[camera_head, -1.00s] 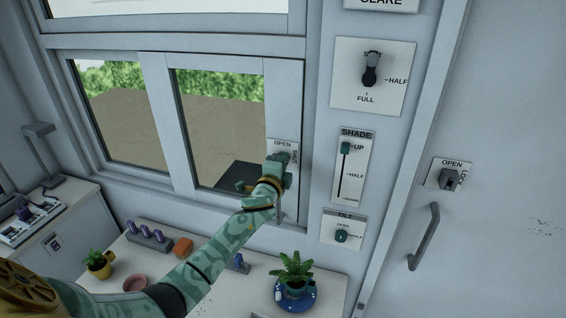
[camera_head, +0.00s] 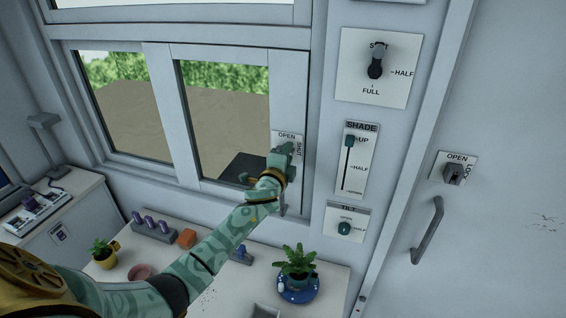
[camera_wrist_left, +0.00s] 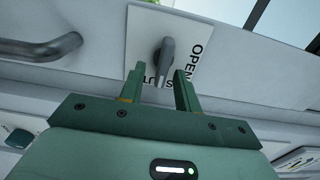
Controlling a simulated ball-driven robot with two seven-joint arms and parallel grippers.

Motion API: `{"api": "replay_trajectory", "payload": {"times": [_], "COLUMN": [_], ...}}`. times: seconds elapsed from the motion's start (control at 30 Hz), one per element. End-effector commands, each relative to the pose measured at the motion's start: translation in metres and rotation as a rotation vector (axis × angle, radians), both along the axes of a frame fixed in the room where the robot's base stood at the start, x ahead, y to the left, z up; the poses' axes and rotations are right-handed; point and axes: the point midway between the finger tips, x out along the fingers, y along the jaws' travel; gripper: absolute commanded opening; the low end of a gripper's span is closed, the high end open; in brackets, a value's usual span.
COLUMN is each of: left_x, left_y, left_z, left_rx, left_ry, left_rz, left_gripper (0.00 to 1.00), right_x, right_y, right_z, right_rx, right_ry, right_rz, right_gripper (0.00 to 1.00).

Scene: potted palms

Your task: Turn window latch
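The window latch is a dark grey lever on a white plate marked OPEN and SHUT, on the right side of the window frame. In the head view the plate (camera_head: 287,137) shows above my left gripper (camera_head: 283,154), which hides most of the lever. In the left wrist view the lever (camera_wrist_left: 166,55) points down towards the SHUT lettering, its tip reaching between my two green fingertips (camera_wrist_left: 158,78). The fingers are apart, with gaps visible on both sides of the lever. Contact cannot be told. My right gripper is not in view.
Right of the window are a shade slider (camera_head: 349,142), a tilt knob (camera_head: 344,227) and a rotary knob (camera_head: 376,68). A door handle (camera_head: 427,232) is farther right. Below my arm, a counter bears a potted plant (camera_head: 295,262), an orange block (camera_head: 186,238) and purple pegs (camera_head: 150,222).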

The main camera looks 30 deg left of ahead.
Motion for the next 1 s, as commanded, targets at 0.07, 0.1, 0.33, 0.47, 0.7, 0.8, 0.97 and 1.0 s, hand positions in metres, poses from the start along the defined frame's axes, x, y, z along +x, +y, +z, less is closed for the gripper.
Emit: {"api": "replay_trajectory", "payload": {"times": [0.07,0.1,0.33,0.47,0.7,0.8,0.97,1.0], "left_x": [-0.008,-0.014,-0.071,-0.106,-0.147,-0.154,-0.157,-0.157], "left_y": [-0.002,-0.003,-0.017,-0.026,-0.035,-0.037,-0.038,-0.038], "left_z": [0.000,0.000,-0.001,-0.002,-0.002,-0.001,-0.001,0.000], "left_rx": [0.001,0.002,0.001,-0.002,0.001,0.001,0.001,0.001], "left_ry": [0.000,0.001,0.002,0.003,0.002,0.002,0.002,0.002], "left_rz": [0.000,0.000,-0.001,-0.002,0.000,0.000,0.000,0.000], "left_gripper": [0.33,0.33,0.33,0.33,0.33,0.33,0.33,0.33], "right_x": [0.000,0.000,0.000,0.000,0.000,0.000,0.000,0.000], "right_y": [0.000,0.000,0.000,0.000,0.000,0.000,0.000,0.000], "right_z": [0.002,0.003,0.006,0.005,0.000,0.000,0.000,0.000], "right_rx": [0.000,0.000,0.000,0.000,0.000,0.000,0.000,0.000], "right_ry": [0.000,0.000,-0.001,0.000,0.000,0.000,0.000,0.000], "right_rz": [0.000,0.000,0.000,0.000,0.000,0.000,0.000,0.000], "right_gripper": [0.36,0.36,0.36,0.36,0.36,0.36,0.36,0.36]}}
